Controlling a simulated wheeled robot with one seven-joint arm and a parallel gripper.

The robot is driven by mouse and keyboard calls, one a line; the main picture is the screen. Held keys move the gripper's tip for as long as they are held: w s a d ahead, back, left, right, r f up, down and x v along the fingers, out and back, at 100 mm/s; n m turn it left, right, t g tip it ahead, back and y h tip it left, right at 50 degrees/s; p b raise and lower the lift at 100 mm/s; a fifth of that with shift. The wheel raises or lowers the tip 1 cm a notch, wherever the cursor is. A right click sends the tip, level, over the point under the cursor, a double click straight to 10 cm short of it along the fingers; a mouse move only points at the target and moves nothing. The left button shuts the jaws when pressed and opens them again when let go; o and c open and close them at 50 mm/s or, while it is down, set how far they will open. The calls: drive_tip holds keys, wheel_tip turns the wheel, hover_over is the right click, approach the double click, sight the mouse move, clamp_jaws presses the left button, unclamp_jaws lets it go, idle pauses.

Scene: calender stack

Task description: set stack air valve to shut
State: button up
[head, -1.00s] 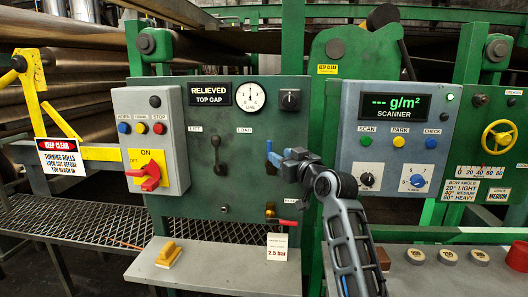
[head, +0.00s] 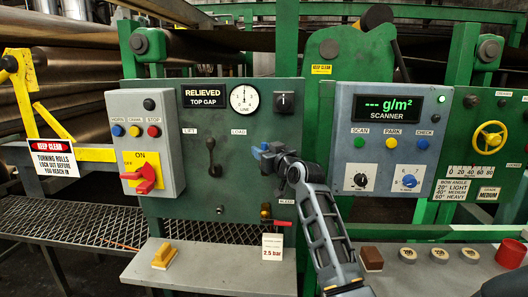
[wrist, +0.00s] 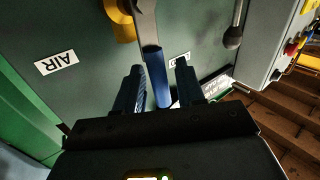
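The air valve's lever (wrist: 157,78) has a blue sleeve on a grey arm, running from a brass-yellow valve body (wrist: 123,22) in the wrist view. A white AIR label (wrist: 55,63) is on the panel beside it. My gripper (wrist: 159,82) is open, with one dark blue finger on each side of the sleeve and visible gaps to it. In the head view my gripper (head: 266,157) is at the right part of the green panel and hides most of the valve, so the lever's angle there is unclear.
Below is a red-handled bleed valve (head: 282,223) by a 2.5 bar tag (head: 272,247). A black lift/load lever (head: 213,158) is to the left, the scanner box (head: 388,145) to the right. A grey shelf (head: 215,272) juts out underneath.

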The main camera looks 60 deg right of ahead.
clamp_jaws()
idle(0.5)
drive_tip(key=s+d+f+m+g+h+b, duration=0.1)
drive_tip(key=s+f+m+g+h+b, duration=0.2)
drive_tip(key=m, duration=0.9)
drive_tip(key=s+d+f+m+g+h+b, duration=0.1)
drive_tip(key=s+f+m+g+h+b, duration=0.1)
drive_tip(key=m+h+b, duration=0.8)
drive_tip(key=shift+s+d+f+m+g+b, duration=0.4)
drive_tip(key=shift+s+f+m, duration=0.35)
drive_tip(key=shift+f+m, duration=0.5)
drive_tip(key=shift+r+m, duration=0.1)
drive_tip(key=shift+m, duration=0.15)
drive_tip(key=shift+o, duration=0.5)
unclamp_jaws()
drive_tip(key=shift+r, duration=0.1)
